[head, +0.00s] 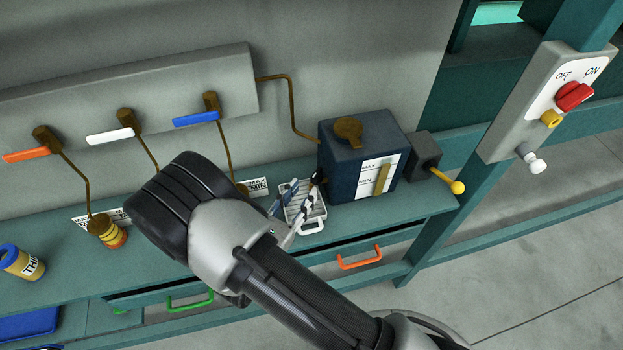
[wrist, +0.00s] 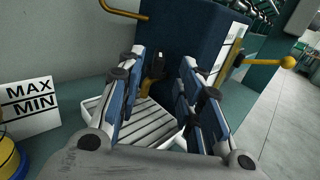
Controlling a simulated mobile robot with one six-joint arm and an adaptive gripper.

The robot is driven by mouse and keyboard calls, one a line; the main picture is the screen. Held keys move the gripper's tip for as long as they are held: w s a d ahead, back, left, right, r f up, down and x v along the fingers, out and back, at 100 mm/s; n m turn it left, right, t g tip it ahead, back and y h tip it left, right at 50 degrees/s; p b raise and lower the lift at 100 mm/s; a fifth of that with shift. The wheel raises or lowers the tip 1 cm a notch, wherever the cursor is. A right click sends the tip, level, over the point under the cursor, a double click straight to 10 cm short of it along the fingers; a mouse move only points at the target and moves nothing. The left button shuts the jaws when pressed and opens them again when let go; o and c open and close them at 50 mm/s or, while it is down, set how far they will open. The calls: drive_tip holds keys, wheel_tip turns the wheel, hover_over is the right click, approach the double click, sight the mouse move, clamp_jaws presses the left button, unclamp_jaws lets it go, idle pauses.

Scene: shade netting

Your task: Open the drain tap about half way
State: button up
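The drain tap, a small brass tap with a dark handle, sits low on the dark blue tank (head: 340,160). In the wrist view the tap (wrist: 155,68) shows between my fingertips, above a white slatted tray (wrist: 150,125). How far the tap is turned I cannot tell. My gripper (wrist: 164,62) is open, with one finger on each side of the tap and a gap between them. In the head view my gripper (head: 300,190) reaches in front of the tank, over the tray (head: 312,226), and partly hides the tap and tray.
Orange (head: 26,155), white (head: 110,136) and blue (head: 196,118) levers sit on the wall panel. A yellow-knobbed lever (head: 457,187) sticks out right of the tank. A switch box (head: 545,105) is on the right post.

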sight(312, 179)
drive_tip(key=x, duration=0.5)
drive_tip(key=shift+w+d, duration=0.2)
drive_tip(key=shift+w, duration=0.15)
drive_tip(key=shift+c, duration=0.3)
drive_tip(key=c, duration=0.6)
drive_tip(key=m+h+b, duration=0.1)
drive_tip(key=g+h, duration=0.1)
drive_tip(key=m+g+h+b, duration=0.1)
drive_tip(key=shift+w+a+f+m+b, duration=0.2)
drive_tip(key=shift+w+a+m+b, duration=0.05)
drive_tip(key=shift+a+m+b, duration=0.1)
drive_tip(key=shift+c, duration=0.2)
drive_tip(key=shift+w+a+r+m+g+h+b, duration=0.1)
drive_tip(key=shift+r+m+g+h+b, duration=0.1)
drive_tip(key=shift+m+g+h+b, duration=1)
drive_tip(key=shift+g+p, duration=0.3)
drive_tip(key=shift+p, duration=0.1)
drive_tip(key=o, duration=0.7)
